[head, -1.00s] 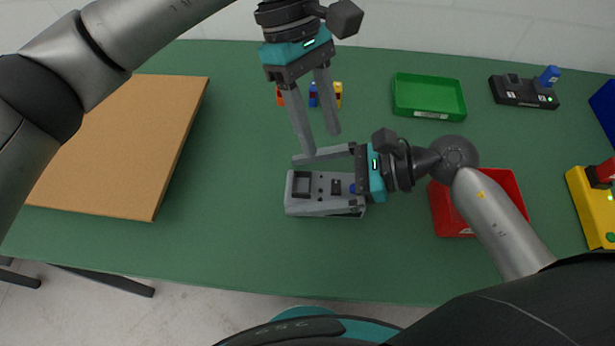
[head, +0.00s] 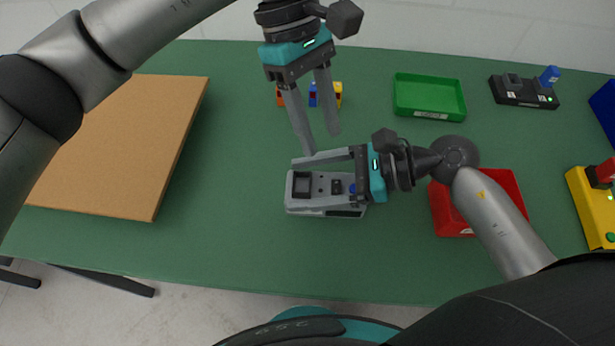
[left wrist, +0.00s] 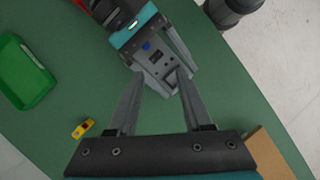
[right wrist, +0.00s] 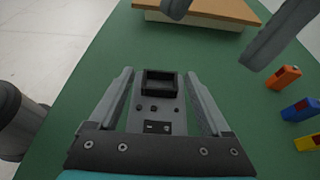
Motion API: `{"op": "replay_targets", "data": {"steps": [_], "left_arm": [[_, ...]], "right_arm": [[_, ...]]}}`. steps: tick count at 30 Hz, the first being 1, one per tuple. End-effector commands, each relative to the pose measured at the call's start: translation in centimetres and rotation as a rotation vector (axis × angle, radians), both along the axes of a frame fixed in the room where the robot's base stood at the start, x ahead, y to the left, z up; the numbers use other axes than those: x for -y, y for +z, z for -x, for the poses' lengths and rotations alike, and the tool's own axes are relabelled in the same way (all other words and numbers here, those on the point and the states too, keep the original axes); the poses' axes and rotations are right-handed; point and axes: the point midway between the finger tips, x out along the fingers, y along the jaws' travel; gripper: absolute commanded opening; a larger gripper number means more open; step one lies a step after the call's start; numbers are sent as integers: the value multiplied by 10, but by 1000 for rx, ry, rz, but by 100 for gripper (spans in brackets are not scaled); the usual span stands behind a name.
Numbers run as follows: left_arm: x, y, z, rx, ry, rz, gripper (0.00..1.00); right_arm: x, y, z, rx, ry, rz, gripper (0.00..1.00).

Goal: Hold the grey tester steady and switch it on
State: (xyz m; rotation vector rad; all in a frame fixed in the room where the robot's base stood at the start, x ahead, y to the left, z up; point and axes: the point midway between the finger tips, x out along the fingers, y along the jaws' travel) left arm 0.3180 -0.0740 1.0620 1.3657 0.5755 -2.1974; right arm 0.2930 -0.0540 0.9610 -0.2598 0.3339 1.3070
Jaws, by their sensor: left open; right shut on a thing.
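The grey tester (head: 322,201) lies on the green table in the middle of the head view, with a dark square recess, small dark controls and a blue knob (head: 352,188) on top. My right gripper (head: 305,184) is shut on the tester, its fingers along the two long sides. The tester also shows between those fingers in the right wrist view (right wrist: 158,105). My left gripper (head: 322,143) is open and empty, above and behind the tester. In the left wrist view the tester (left wrist: 160,62) lies beyond the open fingertips. I cannot make out the switch's setting.
A brown board (head: 120,145) lies at the left. Small orange, blue and yellow items (head: 312,95) stand behind my left gripper. A green tray (head: 430,96), black device (head: 523,92), red bin (head: 510,190) and yellow box (head: 590,210) are at the right. The table front is clear.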

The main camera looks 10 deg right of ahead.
Motion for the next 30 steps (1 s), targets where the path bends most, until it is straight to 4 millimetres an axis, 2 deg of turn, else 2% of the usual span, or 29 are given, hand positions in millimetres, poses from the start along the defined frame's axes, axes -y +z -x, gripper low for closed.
{"op": "replay_targets", "data": {"steps": [2, 8, 15, 30], "left_arm": [[0, 0, 0, 0, 0, 0, 49], [0, -1, 2, -29, 61, -2, 26], [1, -4, 9, -197, 385, -35, 0], [-8, -6, 17, -731, 1164, -265, 0]], "right_arm": [[0, 0, 0, 0, 0, 1, 0], [0, 0, 0, 0, 0, 1, 0], [0, 0, 0, 0, 0, 1, 0], [0, 0, 0, 0, 0, 1, 0]]}}
